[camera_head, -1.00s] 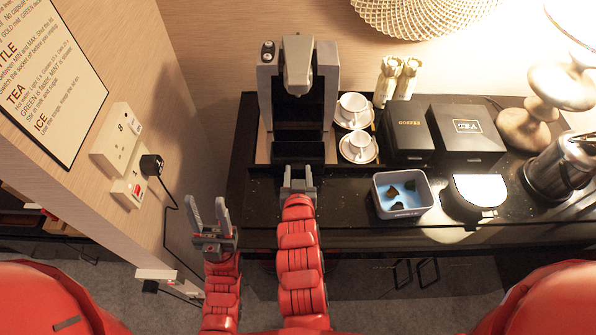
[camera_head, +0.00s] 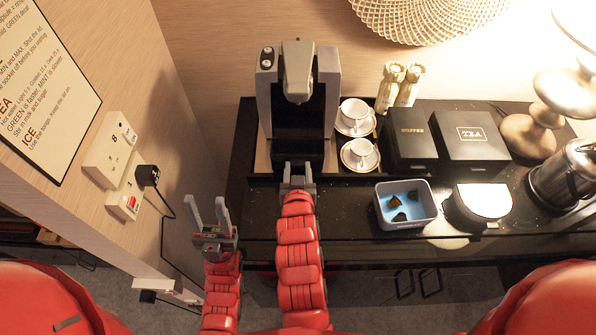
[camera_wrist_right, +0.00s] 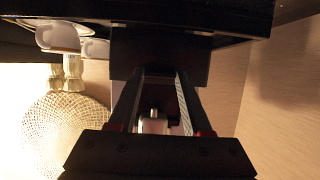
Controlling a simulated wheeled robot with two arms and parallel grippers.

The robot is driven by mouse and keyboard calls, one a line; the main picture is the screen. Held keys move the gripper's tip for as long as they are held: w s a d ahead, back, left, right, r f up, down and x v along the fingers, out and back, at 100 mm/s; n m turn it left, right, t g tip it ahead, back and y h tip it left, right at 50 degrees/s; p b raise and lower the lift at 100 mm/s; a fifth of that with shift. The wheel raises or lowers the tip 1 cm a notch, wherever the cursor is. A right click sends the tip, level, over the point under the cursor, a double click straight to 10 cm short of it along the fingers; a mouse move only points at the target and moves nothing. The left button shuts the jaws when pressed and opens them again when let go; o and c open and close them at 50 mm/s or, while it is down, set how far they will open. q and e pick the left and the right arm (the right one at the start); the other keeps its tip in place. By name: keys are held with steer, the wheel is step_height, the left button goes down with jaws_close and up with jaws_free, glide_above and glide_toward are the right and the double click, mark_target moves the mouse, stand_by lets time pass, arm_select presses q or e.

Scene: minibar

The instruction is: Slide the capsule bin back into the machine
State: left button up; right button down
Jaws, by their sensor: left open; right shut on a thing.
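The coffee machine (camera_head: 327,75), grey and black, stands at the back of the counter. The black capsule bin (camera_head: 299,148) is at the foot of its front opening. My right gripper (camera_head: 297,175) is shut on the front of the bin, pointing at the machine. In the right wrist view the fingers (camera_wrist_right: 157,95) reach to a dark block, the bin (camera_wrist_right: 150,50). How deep the bin sits in the machine is hard to tell. My left gripper (camera_head: 211,213) is open and empty, left of the right arm, in front of the counter.
Two white cups (camera_head: 357,113) on saucers stand right of the machine, close to it. Black boxes (camera_head: 473,143) lie further right. A small blue-lined container (camera_head: 405,222) with dark pieces sits at the front. A wall with sockets (camera_head: 112,150) is at left.

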mark_target(298, 142)
steer(key=shift+w+b, duration=1.15)
steer(key=shift+w, duration=1.35)
steer(key=shift+b, duration=0.35)
steer(key=shift+w+b, duration=0.7)
steer(key=shift+w, duration=0.55)
steer(key=shift+w+r+b, duration=0.2)
steer(key=shift+w+b, duration=0.95)
steer(key=shift+w, duration=0.35)
steer(key=shift+w+d+r+b, duration=0.15)
steer(key=shift+w+b, duration=0.2)
steer(key=shift+w, duration=0.2)
steer(key=shift+w+r+b, duration=0.15)
steer(key=shift+w+b, duration=0.2)
steer(key=shift+w, duration=0.15)
steer(key=shift+w+b, duration=0.45)
steer(key=shift+w, duration=0.2)
steer(key=shift+w+r+b, duration=0.25)
steer(key=shift+w+b, duration=0.15)
steer(key=shift+w, duration=0.15)
steer(key=shift+s, duration=0.15)
